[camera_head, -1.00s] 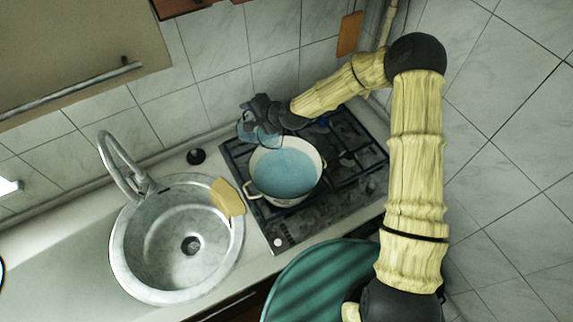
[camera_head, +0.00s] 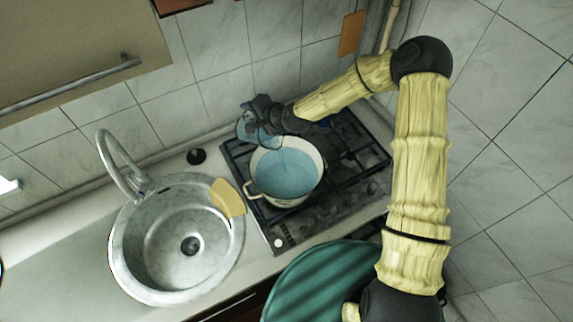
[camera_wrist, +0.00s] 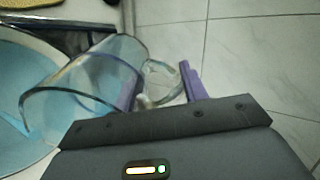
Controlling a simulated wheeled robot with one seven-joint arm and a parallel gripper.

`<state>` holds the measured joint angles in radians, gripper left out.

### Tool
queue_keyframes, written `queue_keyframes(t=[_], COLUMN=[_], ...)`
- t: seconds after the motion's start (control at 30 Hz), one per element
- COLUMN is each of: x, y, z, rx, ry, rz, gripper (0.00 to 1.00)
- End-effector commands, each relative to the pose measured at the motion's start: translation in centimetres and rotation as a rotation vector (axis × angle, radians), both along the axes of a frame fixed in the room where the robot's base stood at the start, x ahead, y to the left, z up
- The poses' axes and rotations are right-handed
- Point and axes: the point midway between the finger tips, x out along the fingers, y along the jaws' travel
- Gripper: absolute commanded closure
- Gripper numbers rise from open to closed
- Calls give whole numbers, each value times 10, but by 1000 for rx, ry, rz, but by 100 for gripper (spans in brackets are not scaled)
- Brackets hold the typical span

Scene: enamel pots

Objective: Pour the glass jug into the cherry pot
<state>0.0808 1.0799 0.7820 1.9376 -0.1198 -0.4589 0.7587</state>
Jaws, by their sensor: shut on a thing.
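A pale two-handled pot (camera_head: 317,180) stands on the hob, with pale blue liquid (camera_head: 285,176) in it. No cherry colour shows on it. In the wrist view, part of the pot (camera_wrist: 50,50) is at the left. The clear glass jug (camera_head: 245,128) is tipped over the pot's back-left rim; in the wrist view the jug (camera_wrist: 85,72) lies on its side, mouth toward the pot. A thin pale streak (camera_wrist: 14,122) at its mouth looks like pouring liquid. My gripper (camera_wrist: 160,88) is shut on the jug's handle; it is dark in the head view (camera_head: 264,108).
The black hob (camera_head: 350,155) has free grates to the pot's right. A round steel sink (camera_head: 180,262) with a tap (camera_head: 118,165) is at the left, a yellow cloth (camera_head: 228,198) on its edge. A green round surface (camera_head: 325,280) is in front. A tiled wall stands behind.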

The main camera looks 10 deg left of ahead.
Motion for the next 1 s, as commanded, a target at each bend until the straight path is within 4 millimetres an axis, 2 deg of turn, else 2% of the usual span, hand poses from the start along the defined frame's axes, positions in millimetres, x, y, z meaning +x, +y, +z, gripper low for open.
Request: queue_keyframes(t=[0.5,0.93,1.0], x=[-2,11,12], y=[7,17,17], z=[3,21,14], rx=[8,-187,-216], ry=[-9,107,126], rz=[11,-1,-1], gripper=[100,100,100])
